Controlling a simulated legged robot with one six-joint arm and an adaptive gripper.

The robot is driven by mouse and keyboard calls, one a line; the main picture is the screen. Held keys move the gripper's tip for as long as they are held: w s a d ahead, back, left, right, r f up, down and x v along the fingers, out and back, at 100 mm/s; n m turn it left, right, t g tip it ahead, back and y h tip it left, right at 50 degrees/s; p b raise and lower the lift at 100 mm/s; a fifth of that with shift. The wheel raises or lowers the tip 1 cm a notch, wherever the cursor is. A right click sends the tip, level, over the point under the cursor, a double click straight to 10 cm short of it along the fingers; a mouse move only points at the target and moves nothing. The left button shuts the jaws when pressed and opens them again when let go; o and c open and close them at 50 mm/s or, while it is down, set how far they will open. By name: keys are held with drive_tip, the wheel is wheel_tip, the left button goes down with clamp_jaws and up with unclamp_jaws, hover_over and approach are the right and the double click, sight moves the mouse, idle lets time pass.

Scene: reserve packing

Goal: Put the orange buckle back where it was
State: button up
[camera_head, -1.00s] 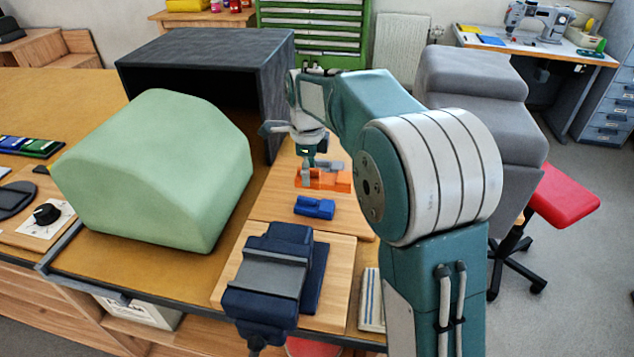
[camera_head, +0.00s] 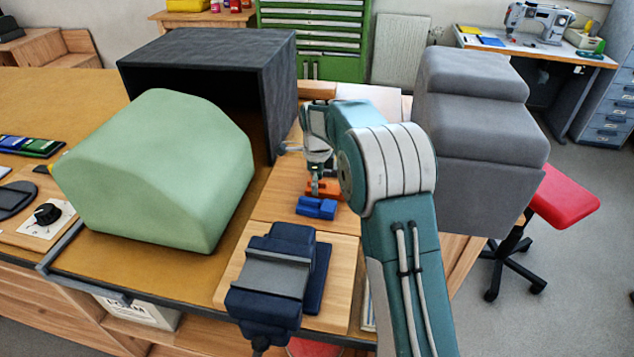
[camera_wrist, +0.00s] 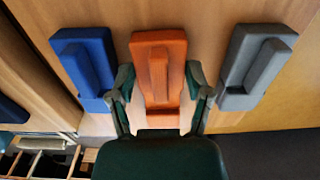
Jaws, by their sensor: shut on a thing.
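The orange buckle (camera_wrist: 160,65) is between the two fingers of my gripper (camera_wrist: 163,88) in the wrist view, and the gripper is shut on it. It lies in a row between the blue buckle (camera_wrist: 82,65) on the left and a grey buckle (camera_wrist: 256,66) on the right, apart from both. In the head view my gripper (camera_head: 321,178) points down at the orange buckle (camera_head: 332,187), just behind the blue buckle (camera_head: 316,208). I cannot tell whether the orange buckle touches the wooden board (camera_head: 283,207). The grey buckle is hidden there behind my arm.
A dark blue block-like vise (camera_head: 272,275) stands on a board in front. A large green padded block (camera_head: 155,170) stands to the left. A dark open box (camera_head: 205,75) is behind it. A grey padded stack (camera_head: 480,140) is to the right.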

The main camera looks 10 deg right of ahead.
drive_tip(key=o, duration=1.3)
drive_tip(key=shift+d, duration=0.1)
drive_tip(key=shift+c, duration=0.2)
